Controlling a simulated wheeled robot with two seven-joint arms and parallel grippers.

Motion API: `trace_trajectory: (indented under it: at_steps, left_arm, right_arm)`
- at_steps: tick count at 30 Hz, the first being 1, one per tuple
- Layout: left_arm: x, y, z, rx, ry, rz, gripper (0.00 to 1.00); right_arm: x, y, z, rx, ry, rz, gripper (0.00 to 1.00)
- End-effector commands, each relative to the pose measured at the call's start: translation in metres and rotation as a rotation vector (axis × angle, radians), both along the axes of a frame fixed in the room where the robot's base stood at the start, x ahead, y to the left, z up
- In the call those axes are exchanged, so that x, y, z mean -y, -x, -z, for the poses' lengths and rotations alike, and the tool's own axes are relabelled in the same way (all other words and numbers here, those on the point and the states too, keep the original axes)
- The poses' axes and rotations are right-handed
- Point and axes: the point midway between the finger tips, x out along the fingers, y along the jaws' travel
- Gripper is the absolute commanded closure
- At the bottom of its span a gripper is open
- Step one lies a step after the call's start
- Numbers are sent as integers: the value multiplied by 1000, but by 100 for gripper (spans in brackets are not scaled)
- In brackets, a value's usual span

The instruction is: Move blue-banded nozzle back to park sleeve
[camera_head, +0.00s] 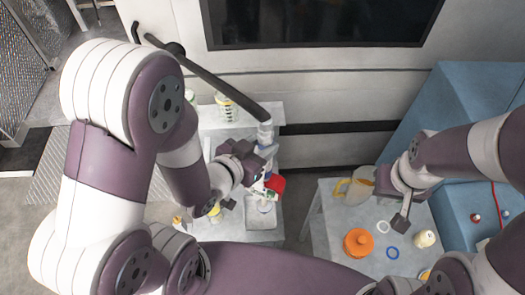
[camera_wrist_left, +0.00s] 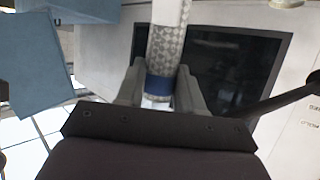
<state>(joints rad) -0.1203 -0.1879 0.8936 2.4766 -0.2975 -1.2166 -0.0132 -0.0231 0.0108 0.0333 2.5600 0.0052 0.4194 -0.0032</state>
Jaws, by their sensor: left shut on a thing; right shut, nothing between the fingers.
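In the left wrist view a pale, patterned hose or nozzle body with a blue band (camera_wrist_left: 159,84) runs up between the fingers of my left gripper (camera_wrist_left: 160,100). The gripper is shut on this blue-banded nozzle. In the head view my left gripper (camera_head: 256,162) is over the left bench, beside a grey upright tube (camera_head: 265,132) at the end of a dark boom. The nozzle's tip is hidden, and I cannot make out the park sleeve. My right gripper (camera_head: 401,216) is shut and empty above the right table.
A red part (camera_head: 275,183) is just below my left gripper, near a grey tray (camera_head: 262,218). The dark boom (camera_head: 210,80) slants overhead. The right table (camera_head: 325,225) holds a pitcher (camera_head: 355,188), an orange round container (camera_head: 358,242), rings and a cream bottle (camera_head: 424,239).

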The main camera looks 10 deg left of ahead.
Motion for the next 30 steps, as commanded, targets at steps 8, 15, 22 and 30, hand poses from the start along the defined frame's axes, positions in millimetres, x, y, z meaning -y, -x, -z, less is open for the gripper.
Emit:
trace_trajectory:
  at_steps: [8, 15, 22, 30]
  left_arm:
    - [-8, -19, 9, 3, 0, -1, 100]
    - [-13, -34, 15, 3, 1, -1, 100]
    - [-19, -50, 22, 3, 0, -1, 100]
    - [-25, -67, 29, 3, 0, 1, 100]
  right_arm:
    - [0, 0, 9, 0, 0, 0, 100]
    - [0, 0, 16, 0, 0, 0, 100]
    - [0, 0, 23, 0, 0, 0, 100]
    - [0, 0, 31, 0, 0, 0, 100]
